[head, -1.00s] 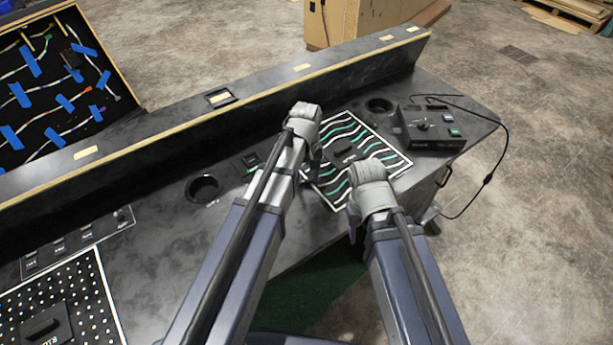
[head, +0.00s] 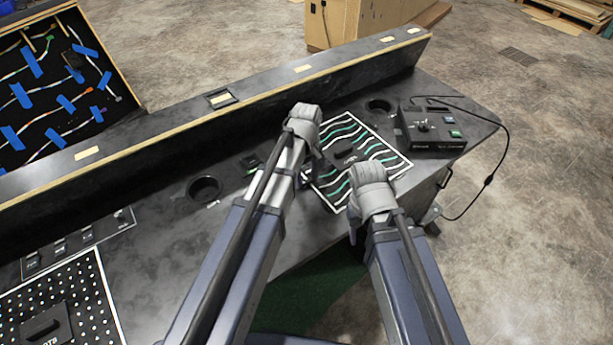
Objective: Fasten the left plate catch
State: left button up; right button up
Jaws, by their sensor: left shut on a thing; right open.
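The plate (head: 366,134) with white and green wavy stripes and a white border lies on the dark console top, with a dark handle near its middle. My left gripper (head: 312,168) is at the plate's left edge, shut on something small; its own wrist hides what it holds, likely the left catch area. My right gripper (head: 356,208) is at the plate's front edge, open; its fingertips are mostly hidden behind its wrist. Neither catch can be made out clearly.
A black control box (head: 430,128) with a cable stands right of the plate. Round holes (head: 204,189) are set in the console top. A raised ledge (head: 250,97) runs behind. A dotted panel (head: 75,300) lies at front left, and a wire case (head: 60,85) at back left.

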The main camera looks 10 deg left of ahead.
aim_at(307, 181)
pick_arm(q)
jog(key=o, duration=1.4)
jog(key=shift+c, duration=0.2)
notch_tip(307, 181, up, 8)
jog(key=p, duration=0.8)
jog(key=shift+f, duration=0.1)
jog(key=s+d+m, duration=0.2)
jog(key=s+m, duration=0.4)
jog(key=s, duration=0.2)
jog(key=s+d+m+y, duration=0.1)
jog(key=s+d+m, duration=0.2)
jog(key=s+m, duration=0.4)
jog(key=shift+s+d+r, duration=0.2)
jog(key=shift+s+d, duration=0.1)
jog(key=shift+s, duration=0.5)
